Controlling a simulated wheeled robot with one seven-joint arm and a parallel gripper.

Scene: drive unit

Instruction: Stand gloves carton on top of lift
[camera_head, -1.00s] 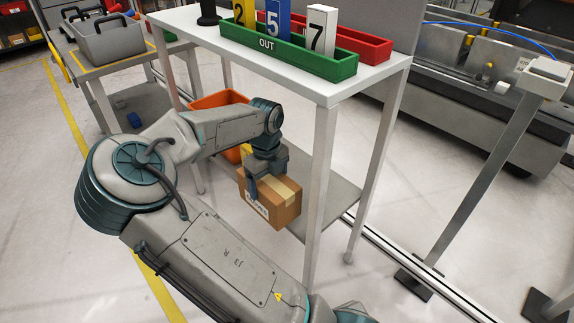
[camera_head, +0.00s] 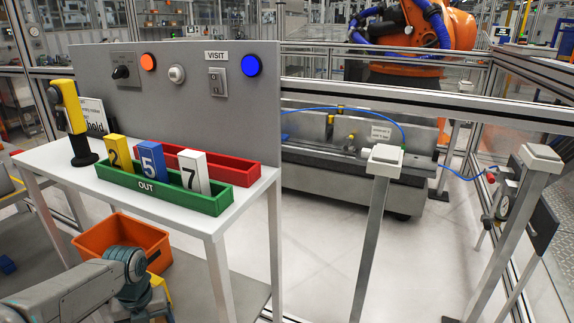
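My gripper (camera_head: 140,303) shows only in part at the bottom left edge, at the end of my arm (camera_head: 70,295). Its fingers are cut off by the frame, so I cannot see whether they are open or shut now. The gloves carton is not in view now; a second ago a brown carton with a white label and pale tape was between the gripper's fingers. I cannot tell which thing here is the lift; nothing in view is marked as one.
A white table (camera_head: 215,222) holds green (camera_head: 215,203) and red (camera_head: 245,172) trays, numbered blocks and a yellow-handled tool (camera_head: 68,110). An orange bin (camera_head: 120,232) sits below, near my gripper. Two posts with white caps (camera_head: 384,160) (camera_head: 540,157) stand right. Clear floor lies between table and posts.

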